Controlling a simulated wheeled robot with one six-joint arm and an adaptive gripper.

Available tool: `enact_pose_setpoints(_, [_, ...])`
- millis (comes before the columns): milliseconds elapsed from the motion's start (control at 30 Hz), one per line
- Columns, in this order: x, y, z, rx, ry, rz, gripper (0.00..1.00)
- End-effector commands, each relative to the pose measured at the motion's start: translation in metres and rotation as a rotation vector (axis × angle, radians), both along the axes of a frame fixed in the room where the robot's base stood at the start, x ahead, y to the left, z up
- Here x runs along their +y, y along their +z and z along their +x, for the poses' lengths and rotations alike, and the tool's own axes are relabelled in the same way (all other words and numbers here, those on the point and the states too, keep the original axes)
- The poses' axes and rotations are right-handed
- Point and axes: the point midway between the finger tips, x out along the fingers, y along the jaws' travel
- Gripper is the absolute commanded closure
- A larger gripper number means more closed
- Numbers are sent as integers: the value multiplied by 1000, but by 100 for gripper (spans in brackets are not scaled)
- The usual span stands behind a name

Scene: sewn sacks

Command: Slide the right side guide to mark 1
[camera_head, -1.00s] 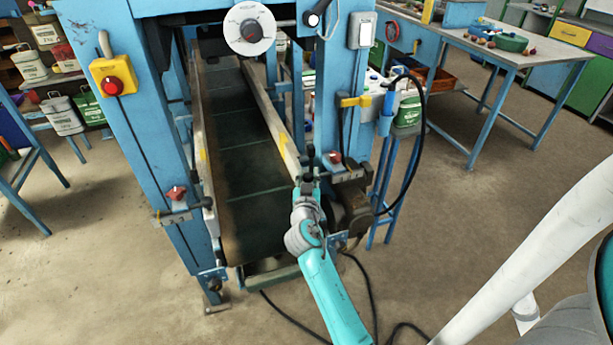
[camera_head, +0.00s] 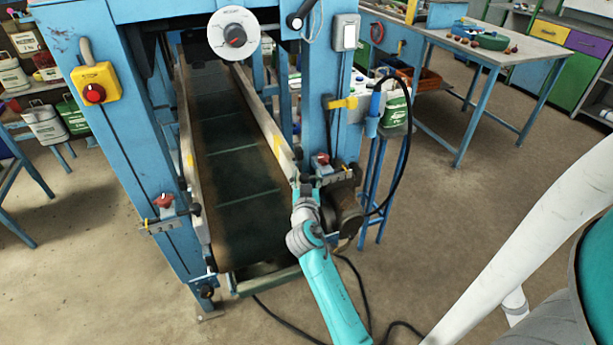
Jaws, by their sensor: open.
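The right side guide (camera_head: 262,118) is a long pale rail with a yellow patch along the right edge of the dark conveyor belt (camera_head: 235,180). A red clamp knob (camera_head: 322,159) and a small marked scale plate (camera_head: 336,177) sit by its near end; the marks are too small to read. My gripper (camera_head: 303,186) is at the near end of this guide, just below and left of the knob. It is open, but its fingers are small and partly hidden by my wrist. I cannot tell whether it touches the guide.
The left side guide (camera_head: 187,150) has its own red knob (camera_head: 165,200) and scale plate (camera_head: 160,225). Blue machine posts (camera_head: 325,90) flank the belt. A motor (camera_head: 348,212) and black cables lie close right of my gripper. A dial (camera_head: 233,34) hangs above. Open floor lies in front.

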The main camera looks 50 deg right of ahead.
Motion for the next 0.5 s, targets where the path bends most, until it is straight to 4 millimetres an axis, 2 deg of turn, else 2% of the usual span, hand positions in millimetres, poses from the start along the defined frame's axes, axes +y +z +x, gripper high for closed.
enact_pose_setpoints(167, [20,-1,-14,1,1,0,42])
enact_pose_setpoints(500, [73,-1,-53,2,1,0,42])
